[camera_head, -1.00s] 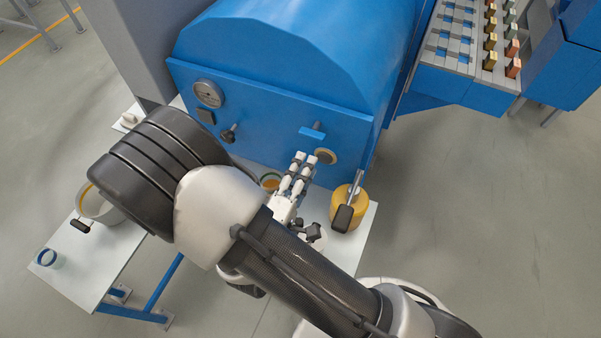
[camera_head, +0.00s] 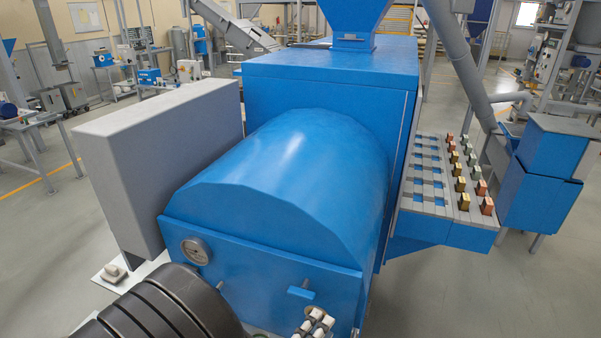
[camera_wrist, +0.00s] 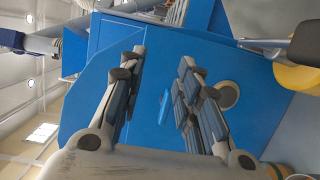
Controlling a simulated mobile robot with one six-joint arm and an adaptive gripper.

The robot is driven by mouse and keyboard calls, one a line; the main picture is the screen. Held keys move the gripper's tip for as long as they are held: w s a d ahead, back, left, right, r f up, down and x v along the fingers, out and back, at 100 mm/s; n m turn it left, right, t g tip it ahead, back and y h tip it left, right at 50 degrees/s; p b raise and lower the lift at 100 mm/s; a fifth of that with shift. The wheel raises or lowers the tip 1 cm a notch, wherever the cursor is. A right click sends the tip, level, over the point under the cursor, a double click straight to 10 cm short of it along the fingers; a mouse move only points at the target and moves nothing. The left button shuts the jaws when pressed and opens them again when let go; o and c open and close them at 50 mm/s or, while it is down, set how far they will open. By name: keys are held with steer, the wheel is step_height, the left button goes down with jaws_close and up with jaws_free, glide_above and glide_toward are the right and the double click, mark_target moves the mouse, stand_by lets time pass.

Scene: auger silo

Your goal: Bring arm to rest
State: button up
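My gripper (camera_wrist: 162,62) shows in the wrist view with its two fingers apart and nothing between them. It points toward the blue front panel of the machine (camera_wrist: 150,120). In the head view, the tips of my gripper (camera_head: 316,322) show at the bottom edge, in front of the lower right of the blue machine (camera_head: 285,170). The rest of the hand is cut off below. A dark segment of my arm fills the bottom left. A blue handle (camera_head: 301,291) and a gauge (camera_head: 195,251) are on the front panel.
A grey cabinet (camera_head: 165,150) stands left of the machine. A rack with copper and gold blocks (camera_head: 440,190) is at the right. In the wrist view, a yellow container (camera_wrist: 298,76) with a dark handle is close at the upper right. Floor at the far right is open.

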steer(key=s+d+r+m+g, duration=0.3)
steer(key=s+d+m+g, duration=0.25)
steer(key=d+g, duration=0.2)
steer(key=s+d+r+m+g, duration=0.35)
steer(key=s+d+g, duration=0.3)
steer(key=d, duration=0.25)
steer(key=s+a+r+m+t+y+b, duration=0.1)
steer(key=a+r+t+y, duration=0.3)
steer(key=y, duration=0.6)
step_height(320, 180, up, 2)
steer(key=shift+s+a+r+m+b, duration=0.15)
steer(key=shift+s+a+m+b, duration=0.15)
steer(key=shift+s+a+m, duration=0.35)
steer(key=shift+s, duration=0.1)
